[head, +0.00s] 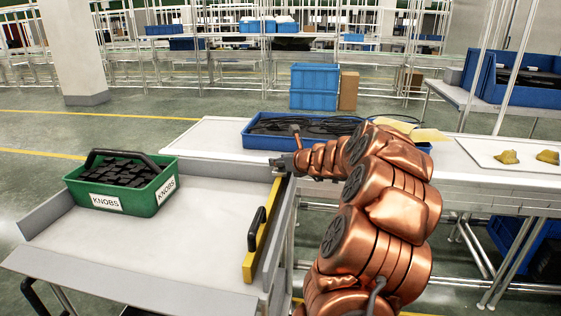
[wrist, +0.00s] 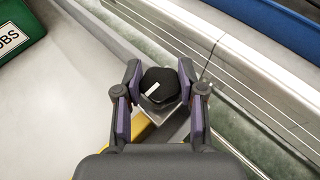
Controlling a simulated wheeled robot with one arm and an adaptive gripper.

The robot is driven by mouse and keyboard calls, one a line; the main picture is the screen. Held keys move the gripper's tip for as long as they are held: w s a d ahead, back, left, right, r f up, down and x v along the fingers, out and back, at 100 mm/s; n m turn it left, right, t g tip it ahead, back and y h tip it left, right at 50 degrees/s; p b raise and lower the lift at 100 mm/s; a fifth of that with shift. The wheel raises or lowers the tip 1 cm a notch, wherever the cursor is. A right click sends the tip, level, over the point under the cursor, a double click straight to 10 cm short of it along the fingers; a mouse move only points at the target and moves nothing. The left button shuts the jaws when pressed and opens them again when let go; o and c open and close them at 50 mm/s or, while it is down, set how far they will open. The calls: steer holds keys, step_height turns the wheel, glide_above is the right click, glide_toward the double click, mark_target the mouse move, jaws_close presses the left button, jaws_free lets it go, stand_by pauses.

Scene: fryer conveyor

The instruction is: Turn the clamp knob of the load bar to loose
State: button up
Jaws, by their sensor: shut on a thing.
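The clamp knob (wrist: 159,86) is black with a white pointer mark and sits at the far end of the yellow load bar. In the wrist view my gripper (wrist: 160,88) has its two purple-padded fingers on either side of the knob, shut on it. The pointer mark slants toward the lower left. The load bar (head: 262,232) lies along the right side of the tray cart and has a black handle (head: 257,228). In the head view my gripper (head: 280,165) is at the bar's far end, and the knob is hidden there.
A green bin (head: 122,202) labelled KNOBS stands on the left of the grey cart (head: 150,252). Behind my gripper, a blue tray (head: 254,143) with black parts rests on a white conveyor (head: 205,137). The cart's middle is clear.

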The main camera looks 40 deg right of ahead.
steer(key=shift+c, duration=1.4)
